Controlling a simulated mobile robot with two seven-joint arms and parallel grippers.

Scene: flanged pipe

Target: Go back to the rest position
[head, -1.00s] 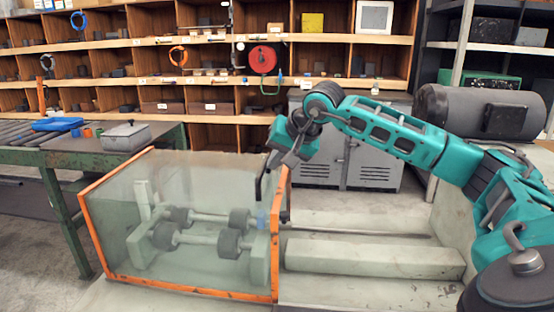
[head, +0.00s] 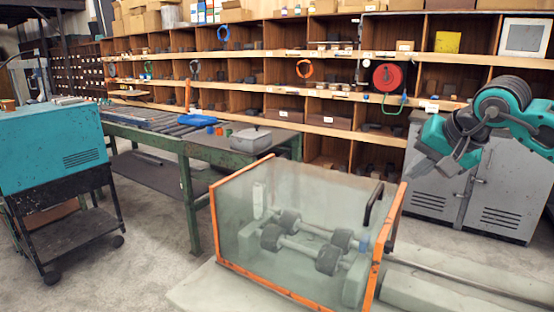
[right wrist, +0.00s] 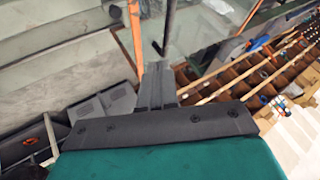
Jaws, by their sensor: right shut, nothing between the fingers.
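My right gripper (head: 447,163) is at the right of the head view, at the end of my teal arm, up and to the right of the guard's handle. In the right wrist view its fingers (right wrist: 158,72) are together with nothing between them. The black handle (head: 373,205) stands on the right end of a clear guard with an orange frame (head: 390,240); it also shows in the right wrist view (right wrist: 168,28), beyond the fingertips. Behind the guard's panel are dark rollers (head: 328,258) on pale shafts. My left gripper is not in view.
A grey cabinet (head: 500,205) stands behind my right arm. A green bench (head: 190,150) with a grey box (head: 251,139) is behind the guard. A teal machine on a cart (head: 52,145) stands at left. Shelves line the back. Floor between cart and guard is clear.

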